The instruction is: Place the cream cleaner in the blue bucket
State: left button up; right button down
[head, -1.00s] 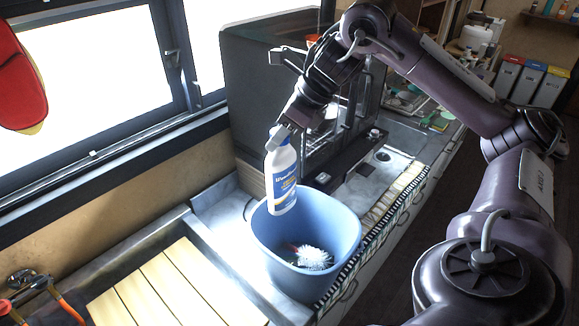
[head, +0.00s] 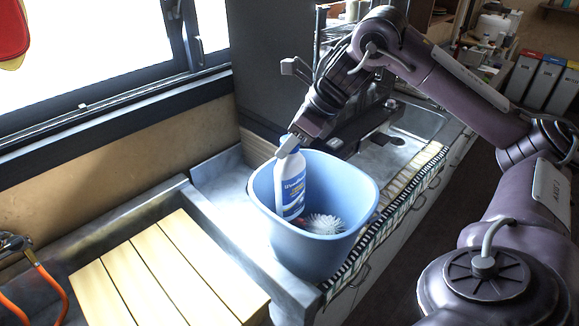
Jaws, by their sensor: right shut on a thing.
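The cream cleaner is a white bottle (head: 290,187) with a blue label, upright with its lower part inside the blue bucket (head: 262,222). Its top stands above the bucket's far rim. My right gripper (head: 293,140) is shut on the bottle's top from above. The fingertips are small in the picture and partly hidden by the bottle's cap. I cannot tell whether the bottle's base touches the bucket's floor. A white-bristled brush (head: 325,224) lies in the bucket beside the bottle. My left gripper is not in view.
The bucket stands on a grey counter beside a sink with yellow wooden slats (head: 165,275). A dark tall box (head: 262,85) stands behind it. A striped edge (head: 385,215) runs along the right. Orange-handled pliers or hoses (head: 45,280) are at lower left.

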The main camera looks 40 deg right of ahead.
aim_at(290, 181)
notch_tip(290, 181, down, 3)
jog(key=shift+f, duration=0.55)
pick_arm(q)
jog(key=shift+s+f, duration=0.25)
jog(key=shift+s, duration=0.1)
jog(key=shift+b, duration=0.3)
